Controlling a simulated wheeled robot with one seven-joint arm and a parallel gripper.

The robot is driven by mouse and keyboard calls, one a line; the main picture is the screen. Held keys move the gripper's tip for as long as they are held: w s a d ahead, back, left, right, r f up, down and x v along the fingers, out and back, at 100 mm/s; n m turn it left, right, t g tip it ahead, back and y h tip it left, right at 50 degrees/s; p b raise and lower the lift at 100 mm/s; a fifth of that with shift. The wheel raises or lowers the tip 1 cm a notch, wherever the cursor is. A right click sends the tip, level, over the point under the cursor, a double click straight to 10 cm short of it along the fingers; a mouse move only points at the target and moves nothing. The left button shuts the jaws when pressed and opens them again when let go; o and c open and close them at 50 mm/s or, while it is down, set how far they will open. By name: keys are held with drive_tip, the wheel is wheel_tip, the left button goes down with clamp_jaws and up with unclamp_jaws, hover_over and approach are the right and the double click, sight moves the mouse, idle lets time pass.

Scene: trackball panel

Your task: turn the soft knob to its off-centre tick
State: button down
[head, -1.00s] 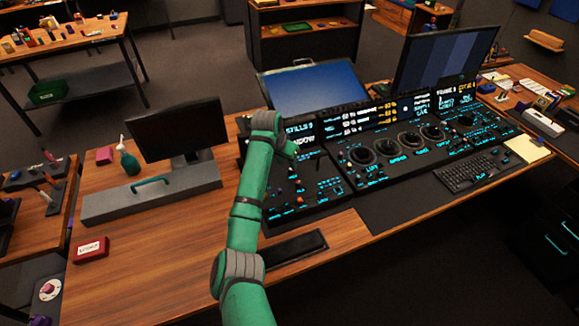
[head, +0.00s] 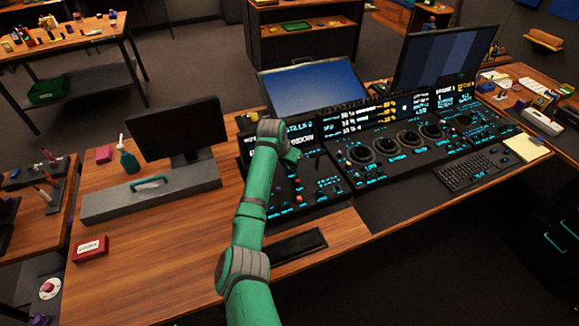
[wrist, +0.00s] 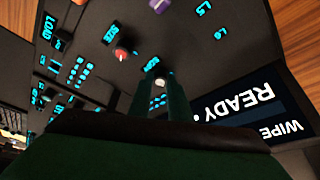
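In the wrist view, my gripper (wrist: 160,88) reaches down to the dark panel (wrist: 90,18), its two fingers apart with a narrow gap between them. A small blue label, hard to read, perhaps the soft knob's, sits just beyond the fingertips. A small greyish shape (wrist: 160,82) shows between the tips and may be the soft knob. The fingers hide most of it, so its pointer, its tick and any finger contact cannot be made out. In the head view, my wrist covers that spot at the panel's left part.
A red-topped knob (wrist: 122,53) stands close by, next to the SIZE label. A lit READY screen (wrist: 245,105) lies to the right in the wrist view. In the head view, trackballs (head: 385,147) and a keyboard (head: 472,170) are to the right, a black monitor (head: 175,128) to the left.

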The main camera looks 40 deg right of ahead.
drive_tip(key=shift+n, duration=0.4)
drive_tip(key=n, duration=0.1)
drive_tip(key=n+t, duration=0.1)
drive_tip(key=n, duration=0.1)
drive_tip(key=n+y, duration=0.1)
drive_tip(key=shift+s+d+n+t, duration=0.2)
drive_tip(key=shift+s+n+t, duration=0.05)
drive_tip(key=shift+n+t, duration=0.15)
drive_tip(key=n, duration=0.1)
drive_tip(key=n+y, duration=0.1)
drive_tip(key=n, duration=0.1)
drive_tip(key=shift+d+n+t+y, duration=0.1)
drive_tip(key=shift+n+t+y, duration=0.2)
drive_tip(key=shift+n, duration=0.6)
drive_tip(key=shift+w+r, duration=0.1)
drive_tip(key=shift+y, duration=0.3)
drive_tip(key=c, duration=1.6)
unclamp_jaws()
drive_tip(key=shift+w+a, duration=0.1)
drive_tip(key=shift+a, duration=0.1)
drive_tip(key=shift+c, duration=0.2)
drive_tip(key=shift+d, duration=0.2)
